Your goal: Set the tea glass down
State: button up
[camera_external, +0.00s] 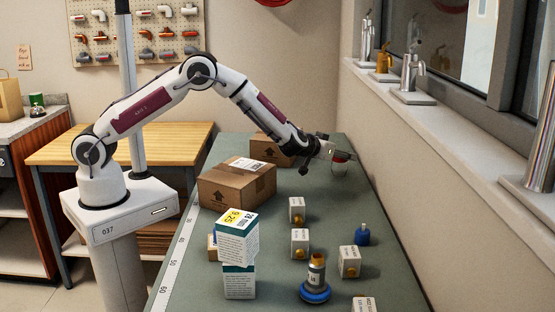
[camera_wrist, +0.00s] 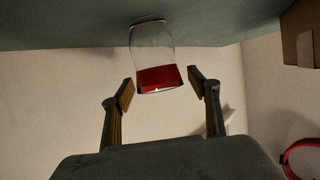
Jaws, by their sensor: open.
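The tea glass (camera_external: 339,168) is at the far part of the green table, at the end of my arm. It is clear, with a red band at its upper part. In the wrist view the glass (camera_wrist: 152,48) has its clear end against the green surface and its red part between the fingers. The glass looks to be standing on the table. My gripper (camera_wrist: 161,88) is open, one finger on each side of the glass, with a small gap visible on both sides. The gripper also shows in the external view (camera_external: 341,153).
Cardboard boxes (camera_external: 237,184) stand on the green table (camera_external: 385,220) left of the glass. Several small white boxes (camera_external: 300,243), a blue bottle (camera_external: 362,236), a blue-based fitting (camera_external: 315,285) and stacked cartons (camera_external: 238,250) stand nearer. A wall runs along the right.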

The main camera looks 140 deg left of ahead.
jog(key=v, duration=1.2)
dwell(0.9)
jog(key=w+d+r+m+t+h, duration=0.2)
jog(key=w+d+r+t, duration=0.25)
jog(key=w+d, duration=0.3)
jog(key=w+d+r+m+t+h, duration=0.1)
jog(key=w+d+r+m+t, duration=0.2)
jog(key=w+d+r, duration=0.4)
jog(key=d+r+m+t+h, duration=0.2)
jog(key=d+h, duration=0.1)
jog(key=d, duration=0.7)
jog(key=d+r+m+t+h, duration=0.1)
jog(key=d+r+m+h, duration=0.15)
jog(key=d, duration=0.75)
jog(key=s+d+r+m+g+h, duration=0.1)
jog(key=s+d+m+h, duration=0.15)
jog(key=s+d, duration=0.55)
jog(key=s+d+m+h, duration=0.2)
jog(key=s+d+m, duration=0.15)
jog(key=d, duration=0.85)
jog(key=s+d+f+m+g, duration=0.1)
jog(key=s+d+f+g, duration=0.1)
jog(key=s, duration=0.7)
jog(key=s+d+f+m+g, duration=0.1)
jog(key=s+d+f+g, duration=0.1)
jog(key=s, duration=0.8)
jog(key=shift+d+f, duration=0.25)
jog(key=shift+f, duration=0.25)
